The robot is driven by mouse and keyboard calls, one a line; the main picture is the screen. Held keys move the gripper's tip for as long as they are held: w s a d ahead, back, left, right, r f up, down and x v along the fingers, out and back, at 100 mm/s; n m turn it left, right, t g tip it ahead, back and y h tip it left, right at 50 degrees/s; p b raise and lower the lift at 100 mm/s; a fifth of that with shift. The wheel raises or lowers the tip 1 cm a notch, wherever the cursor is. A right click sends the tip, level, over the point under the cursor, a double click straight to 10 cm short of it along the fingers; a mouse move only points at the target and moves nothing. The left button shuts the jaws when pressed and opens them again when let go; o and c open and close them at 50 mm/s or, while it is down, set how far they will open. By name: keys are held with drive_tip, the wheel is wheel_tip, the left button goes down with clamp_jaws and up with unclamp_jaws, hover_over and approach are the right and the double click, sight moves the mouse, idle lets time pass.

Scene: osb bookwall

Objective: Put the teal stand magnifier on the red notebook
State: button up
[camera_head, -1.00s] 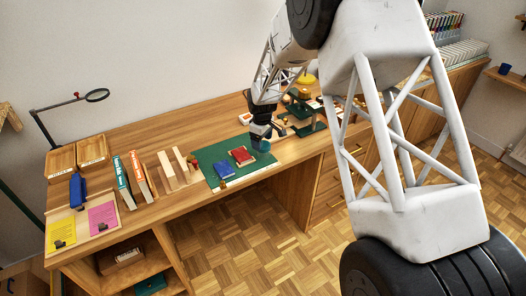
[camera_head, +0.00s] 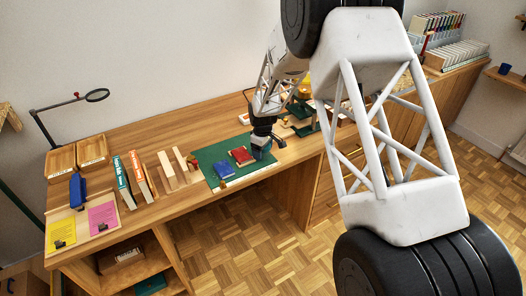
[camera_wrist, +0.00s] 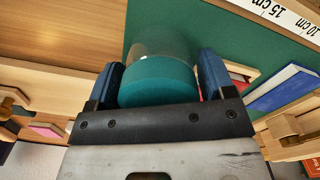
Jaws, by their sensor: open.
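The teal stand magnifier (camera_wrist: 158,84), a teal drum with a clear top, sits between the two fingers of my gripper (camera_wrist: 158,78) in the wrist view. The fingers stand open on either side of it; I cannot tell whether either touches it. In the head view my gripper (camera_head: 261,151) is low at the right end of the green mat and mostly hides the magnifier. The red notebook (camera_head: 241,155) lies on the mat just left of my gripper. In the wrist view it is mostly hidden behind the right finger.
A blue notebook (camera_head: 224,170) lies left of the red one on the green mat (camera_head: 206,158). Wooden blocks (camera_head: 172,170) and upright books (camera_head: 138,176) stand further left. A green stand (camera_head: 303,122) with small items is close behind my gripper on the right.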

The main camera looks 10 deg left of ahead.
drive_tip(key=c, duration=0.9)
drive_tip(key=shift+o, duration=0.2)
drive_tip(key=shift+r, duration=0.2)
drive_tip(key=shift+r, duration=0.55)
drive_tip(key=shift+s+d+r, duration=0.1)
drive_tip(key=shift+s+r, duration=0.1)
drive_tip(key=shift+r, duration=0.4)
drive_tip(key=shift+s+d+r, duration=0.1)
drive_tip(key=shift+s+r, duration=0.1)
drive_tip(key=shift+r, duration=0.35)
drive_tip(key=s+d, duration=0.3)
drive_tip(key=s, duration=0.3)
drive_tip(key=s+d+r, duration=0.1)
drive_tip(key=s+d, duration=0.2)
drive_tip(key=s, duration=0.4)
drive_tip(key=shift+s+d+r, duration=0.15)
drive_tip(key=shift+s+d, duration=0.1)
drive_tip(key=shift+d, duration=0.1)
